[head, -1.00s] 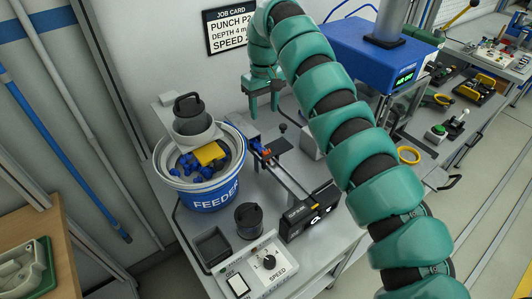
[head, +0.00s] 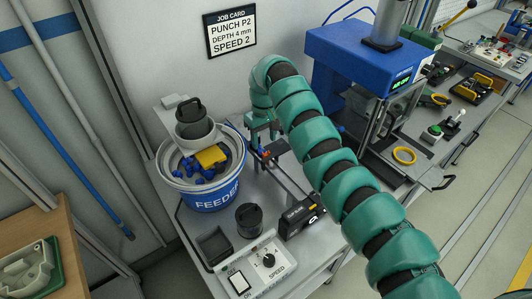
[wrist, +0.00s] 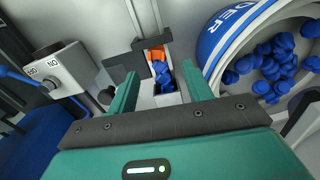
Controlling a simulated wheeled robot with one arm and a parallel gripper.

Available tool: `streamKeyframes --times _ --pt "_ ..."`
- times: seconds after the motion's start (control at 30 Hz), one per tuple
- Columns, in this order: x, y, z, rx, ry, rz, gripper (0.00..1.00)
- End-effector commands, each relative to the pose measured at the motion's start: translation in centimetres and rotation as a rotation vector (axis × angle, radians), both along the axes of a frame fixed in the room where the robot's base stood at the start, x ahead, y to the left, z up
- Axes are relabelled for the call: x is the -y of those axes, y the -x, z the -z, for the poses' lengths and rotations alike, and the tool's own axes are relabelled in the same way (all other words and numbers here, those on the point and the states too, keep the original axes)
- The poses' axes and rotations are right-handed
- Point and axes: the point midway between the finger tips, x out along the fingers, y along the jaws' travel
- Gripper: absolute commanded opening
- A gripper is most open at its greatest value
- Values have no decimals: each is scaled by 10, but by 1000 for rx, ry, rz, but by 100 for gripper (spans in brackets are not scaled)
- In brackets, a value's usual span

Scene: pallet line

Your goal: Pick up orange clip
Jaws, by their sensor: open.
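An orange clip (wrist: 156,53) sits in a narrow track beyond my fingertips in the wrist view, with several blue clips (wrist: 163,76) lined up on its near side. In the head view orange (head: 265,153) shows just below my gripper (head: 263,136). My gripper (wrist: 159,74) is open and empty, its two green fingers to either side of the track and the blue clips between them in the picture.
The feeder bowl (head: 212,201) stands close left of my gripper in the head view, a dark canister (head: 249,219) in front. A blue press (head: 345,52) stands to the right. A switch box (wrist: 62,70) is left of my fingers in the wrist view.

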Motion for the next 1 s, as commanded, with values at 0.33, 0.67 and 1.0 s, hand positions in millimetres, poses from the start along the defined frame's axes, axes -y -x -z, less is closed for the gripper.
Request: streamKeyframes --times 0.33,0.67,1.0 --pt "2 0 20 -3 1 1 50" --pt "7 0 58 -4 4 1 50" --pt "6 -1 69 2 1 1 46"
